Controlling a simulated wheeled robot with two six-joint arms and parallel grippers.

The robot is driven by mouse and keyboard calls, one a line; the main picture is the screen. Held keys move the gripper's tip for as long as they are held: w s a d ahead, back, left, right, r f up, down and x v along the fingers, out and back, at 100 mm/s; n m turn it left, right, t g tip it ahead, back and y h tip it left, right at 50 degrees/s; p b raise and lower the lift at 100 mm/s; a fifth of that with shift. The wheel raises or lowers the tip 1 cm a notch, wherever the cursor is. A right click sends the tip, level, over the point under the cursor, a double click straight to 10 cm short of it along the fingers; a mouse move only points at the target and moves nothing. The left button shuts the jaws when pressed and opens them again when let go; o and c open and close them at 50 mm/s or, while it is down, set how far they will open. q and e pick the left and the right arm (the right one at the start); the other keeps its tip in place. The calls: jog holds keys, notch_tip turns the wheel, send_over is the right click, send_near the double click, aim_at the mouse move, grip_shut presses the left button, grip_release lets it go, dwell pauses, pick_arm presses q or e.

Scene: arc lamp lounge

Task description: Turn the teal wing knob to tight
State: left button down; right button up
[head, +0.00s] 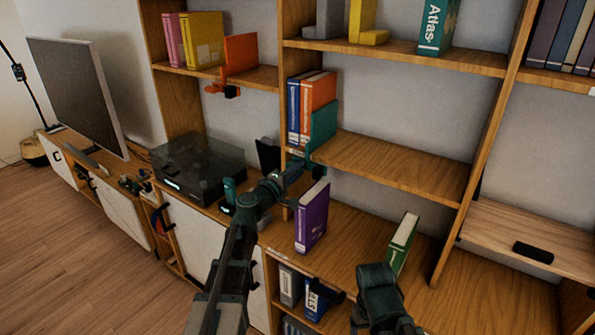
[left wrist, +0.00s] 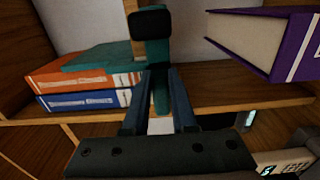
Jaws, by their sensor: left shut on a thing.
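A teal bookend (head: 322,129) is clamped at the left end of the middle shelf, beside upright books. Its teal wing knob (left wrist: 160,96) shows in the left wrist view, between my left fingers, below a teal clamp part with a dark pad. My left gripper (head: 292,176) reaches in from the left to the shelf edge under the bookend. It also shows in the left wrist view (left wrist: 159,108), shut on the knob. In the head view the gripper mostly hides the knob.
A purple book (head: 312,217) stands on the counter close to the right of my left gripper. A green book (head: 402,243) leans farther right. A turntable (head: 198,170) sits left of the arm. An orange bookend (head: 240,55) is on the upper left shelf. The middle shelf's right part is bare.

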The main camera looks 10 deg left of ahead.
dwell(0.5)
pick_arm(q)
jog(key=c, duration=0.7)
grip_release()
jog(key=v, duration=1.4)
jog(key=shift+w, duration=0.1)
